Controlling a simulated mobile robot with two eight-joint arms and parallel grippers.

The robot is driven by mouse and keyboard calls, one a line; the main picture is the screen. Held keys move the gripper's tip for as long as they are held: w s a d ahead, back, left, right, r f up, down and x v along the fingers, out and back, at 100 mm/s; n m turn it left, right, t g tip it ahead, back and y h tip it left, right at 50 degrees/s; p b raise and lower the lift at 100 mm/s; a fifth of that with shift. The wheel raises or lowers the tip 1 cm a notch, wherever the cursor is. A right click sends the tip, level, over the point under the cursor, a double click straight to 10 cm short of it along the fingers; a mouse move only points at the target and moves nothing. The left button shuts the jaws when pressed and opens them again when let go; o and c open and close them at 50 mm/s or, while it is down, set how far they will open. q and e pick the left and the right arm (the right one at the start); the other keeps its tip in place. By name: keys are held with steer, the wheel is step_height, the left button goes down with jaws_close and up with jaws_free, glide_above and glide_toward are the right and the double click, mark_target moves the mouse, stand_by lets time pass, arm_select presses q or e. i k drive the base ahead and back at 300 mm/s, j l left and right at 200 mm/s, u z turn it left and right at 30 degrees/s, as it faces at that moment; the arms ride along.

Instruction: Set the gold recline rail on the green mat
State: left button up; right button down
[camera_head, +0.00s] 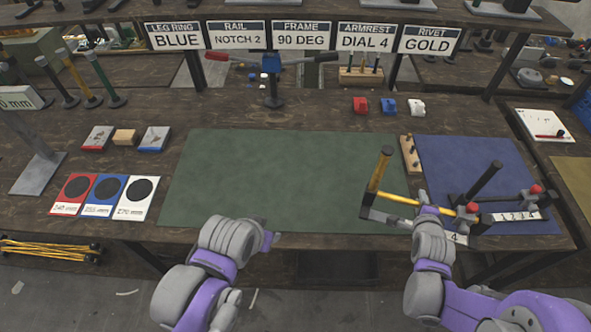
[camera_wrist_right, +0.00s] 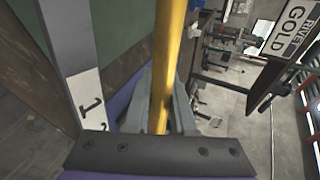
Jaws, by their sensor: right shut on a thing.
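A similar dark rail (camera_head: 485,185) with red knobs stands on the blue mat (camera_head: 440,155), close to my right gripper. A wooden pin block (camera_head: 410,154) stands between the mats. Leg ring cards (camera_head: 108,195) lie left. Most of the green mat is bare.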

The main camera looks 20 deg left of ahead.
mark_target(289, 170)
steer(key=j+u, duration=0.1)
steer(key=j, duration=0.6)
steer(key=i+j+u, duration=0.1)
steer(key=j, duration=0.6)
steer(key=i+j+u, duration=0.1)
steer(key=j, duration=0.55)
